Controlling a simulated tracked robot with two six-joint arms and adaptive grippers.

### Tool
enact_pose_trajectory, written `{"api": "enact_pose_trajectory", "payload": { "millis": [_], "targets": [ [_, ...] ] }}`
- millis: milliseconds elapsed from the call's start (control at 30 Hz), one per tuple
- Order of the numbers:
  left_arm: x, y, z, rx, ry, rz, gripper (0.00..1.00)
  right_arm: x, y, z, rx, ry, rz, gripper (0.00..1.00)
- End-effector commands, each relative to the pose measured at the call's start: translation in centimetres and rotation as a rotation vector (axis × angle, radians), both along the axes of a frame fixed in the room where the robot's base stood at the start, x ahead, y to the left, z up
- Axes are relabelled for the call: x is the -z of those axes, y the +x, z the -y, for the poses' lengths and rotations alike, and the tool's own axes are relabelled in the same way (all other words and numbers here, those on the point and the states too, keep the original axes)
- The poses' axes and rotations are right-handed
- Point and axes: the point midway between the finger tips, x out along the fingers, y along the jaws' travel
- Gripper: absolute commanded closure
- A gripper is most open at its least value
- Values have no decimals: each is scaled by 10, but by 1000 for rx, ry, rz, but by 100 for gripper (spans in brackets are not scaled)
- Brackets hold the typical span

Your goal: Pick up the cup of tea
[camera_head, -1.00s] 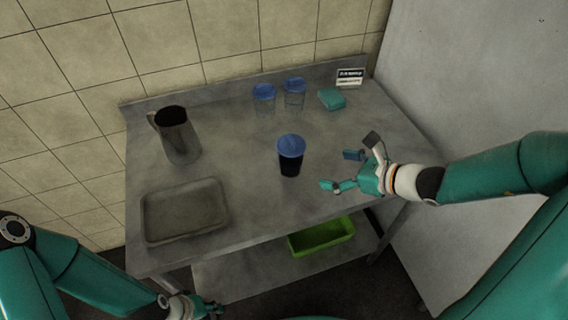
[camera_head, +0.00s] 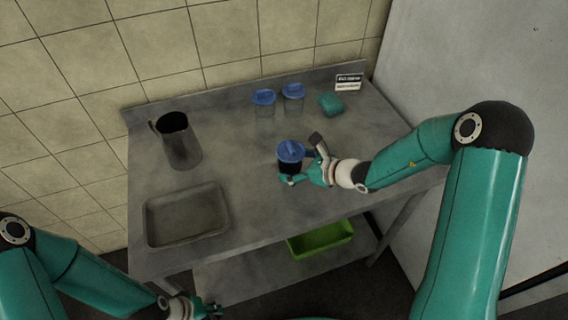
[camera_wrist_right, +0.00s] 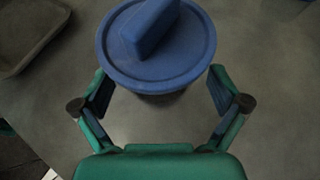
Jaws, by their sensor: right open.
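A dark cup with a blue lid (camera_head: 290,151) stands upright on the metal table. My right gripper (camera_head: 300,160) is open beside it, with its fingers reaching around the cup's right and near sides. In the right wrist view, the cup's blue lid (camera_wrist_right: 156,45) fills the top middle, and the open fingers of my right gripper (camera_wrist_right: 160,92) spread on either side of the cup, apart from it. The cup's body is mostly hidden under its lid there. My left gripper (camera_head: 205,308) is low at the bottom edge, away from the cup; its jaw opening is too small to tell.
Two clear cups with blue lids (camera_head: 264,98) (camera_head: 293,91) stand behind. A teal block (camera_head: 330,105) and a small sign (camera_head: 349,82) are at the back right. A metal jug (camera_head: 178,142) and an empty tray (camera_head: 150,222) are left. A green bin (camera_head: 322,240) sits on the lower shelf.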

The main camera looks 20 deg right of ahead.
Motion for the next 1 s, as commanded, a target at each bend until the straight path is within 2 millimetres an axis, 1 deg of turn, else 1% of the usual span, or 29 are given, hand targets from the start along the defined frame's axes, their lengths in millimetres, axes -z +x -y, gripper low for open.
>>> {"api": "enact_pose_trajectory", "payload": {
  "millis": [33, 133, 367, 400, 467, 800, 833, 1000],
  "targets": [
    [-3, 0, 0, 0, 0, 0, 69, 2, 4, -5, -4, 1, -2, 2],
    [-4, 0, 0, 0, 0, 0, 69, 6, 10, -8, -2, 0, 0, 2],
    [-4, 0, 0, 0, 0, 0, 69, 8, 11, -9, -1, 0, 0, 2],
    [-4, 0, 0, 0, 0, 0, 69, 8, 11, -9, -1, 0, 0, 5],
    [-4, 0, 0, 0, 0, 0, 69, 8, 11, -9, -2, 0, 0, 15],
    [-4, 0, 0, 0, 0, 0, 69, 8, 11, -9, -2, 0, 0, 72],
    [-4, 0, 0, 0, 0, 0, 69, 7, 11, -9, -2, 0, 2, 75],
    [-4, 0, 0, 0, 0, 0, 69, 7, 11, -9, -2, 0, 2, 75]
  ]
}}
